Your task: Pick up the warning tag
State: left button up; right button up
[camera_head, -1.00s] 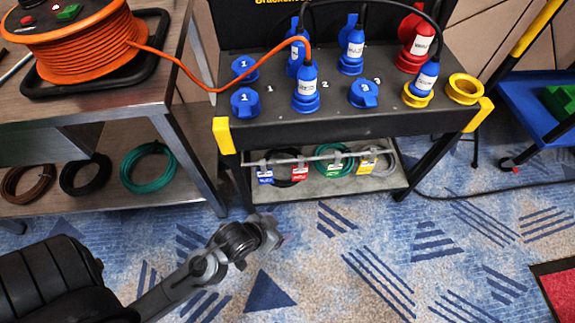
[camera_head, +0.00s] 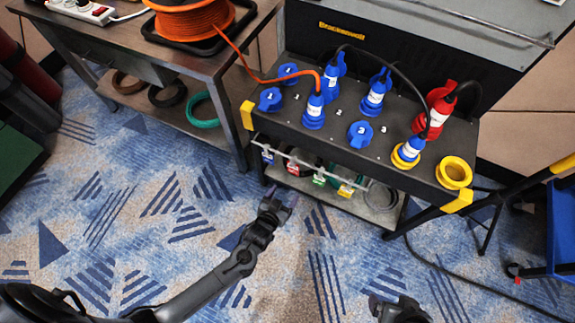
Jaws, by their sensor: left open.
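Several small coloured tags hang in a row from a rail (camera_head: 304,162) under the black socket panel: a blue tag (camera_head: 268,157), a red tag (camera_head: 293,167), a green tag (camera_head: 319,180) and a yellow tag (camera_head: 345,190). Their print is too small to read, so I cannot tell which is the warning tag. My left gripper (camera_head: 280,203) is open and empty, below and in front of the rail, apart from the tags. My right gripper (camera_head: 384,303) shows only partly at the bottom edge; its fingers are unclear.
The socket panel (camera_head: 290,120) carries blue, red and yellow connectors with cables. A metal bench (camera_head: 200,60) with an orange cable reel (camera_head: 190,18) stands at left. Coiled cables lie on the low shelf (camera_head: 372,212). A blue cart (camera_head: 563,225) is at right. Patterned carpet is open in front.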

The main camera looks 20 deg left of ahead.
aim_at(293, 170)
pick_arm(q)
jog(key=shift+t, duration=0.3)
jog(key=w, duration=0.2)
jog(key=w+r+b, duration=0.1)
jog(key=w, duration=0.3)
jog(key=shift+w+a+r, duration=0.25)
jog(key=shift+r, duration=0.15)
jog(key=shift+w+f+b, duration=0.1)
jog(key=shift+w+b, duration=0.25)
jog(key=shift+b, duration=0.05)
jog(key=shift+w+a, duration=0.2)
jog(key=shift+w, duration=0.15)
jog(key=shift+w+a+f+b, duration=0.1)
jog(key=shift+w+f+b, duration=0.15)
jog(key=shift+b, duration=0.2)
jog(key=b+x, duration=0.3)
jog(key=shift+w, duration=0.75)
pick_arm(e)
jog(key=f, duration=0.2)
jog(key=a+f, duration=0.1)
jog(key=f, duration=0.2)
jog(key=shift+w+a, duration=0.1)
jog(key=shift+a, duration=0.05)
pick_arm(q)
jog(key=shift+s, duration=0.1)
